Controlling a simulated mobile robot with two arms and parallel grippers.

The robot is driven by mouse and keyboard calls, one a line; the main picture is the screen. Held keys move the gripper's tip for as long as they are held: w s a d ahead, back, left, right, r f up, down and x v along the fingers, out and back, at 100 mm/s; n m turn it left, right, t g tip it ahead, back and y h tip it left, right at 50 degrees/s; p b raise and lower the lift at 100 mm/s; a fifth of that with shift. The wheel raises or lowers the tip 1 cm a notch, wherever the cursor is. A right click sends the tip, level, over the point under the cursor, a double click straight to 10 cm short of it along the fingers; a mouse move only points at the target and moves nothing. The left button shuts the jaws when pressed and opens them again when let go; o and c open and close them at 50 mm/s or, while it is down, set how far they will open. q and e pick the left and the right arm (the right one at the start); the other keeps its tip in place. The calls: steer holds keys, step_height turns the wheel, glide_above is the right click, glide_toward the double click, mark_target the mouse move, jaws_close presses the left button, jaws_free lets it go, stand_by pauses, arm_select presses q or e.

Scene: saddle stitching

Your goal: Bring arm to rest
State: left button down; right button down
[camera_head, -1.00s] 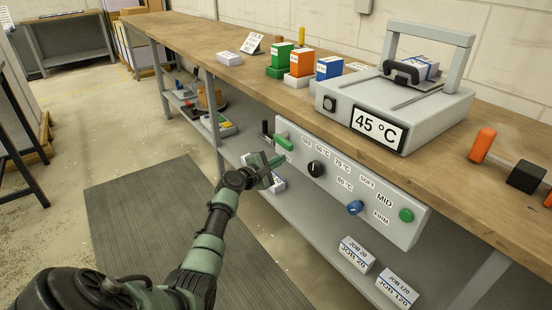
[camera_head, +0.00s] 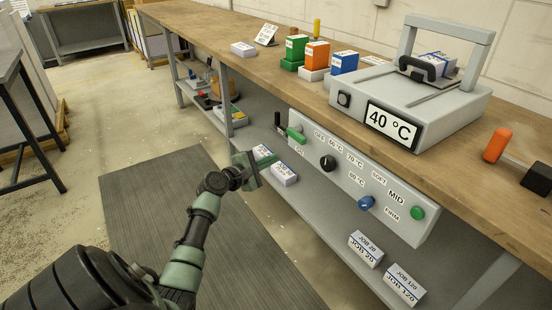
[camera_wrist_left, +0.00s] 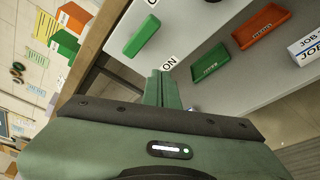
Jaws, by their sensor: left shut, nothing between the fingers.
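My left arm reaches in from the bottom left of the head view. My left gripper (camera_head: 247,163) is shut and empty, in front of the lower shelf, left of and apart from the control panel. Its closed green fingers (camera_wrist_left: 158,88) show in the left wrist view. The grey control panel (camera_head: 400,215) hangs on the bench front. It carries a green switch (camera_head: 296,135), a black knob (camera_head: 327,162), a blue knob (camera_head: 365,202) and a green button (camera_head: 417,213). The grey machine (camera_head: 455,112) above it reads 40 °C. My right gripper is not in view.
The wooden bench (camera_head: 225,31) holds several coloured boxes. An orange-handled tool (camera_head: 497,144) lies at right. White boxes (camera_head: 284,174) sit on the lower shelf near the gripper. Green (camera_wrist_left: 209,63) and orange (camera_wrist_left: 263,27) trays show in the wrist view. The dark mat (camera_head: 150,225) is clear.

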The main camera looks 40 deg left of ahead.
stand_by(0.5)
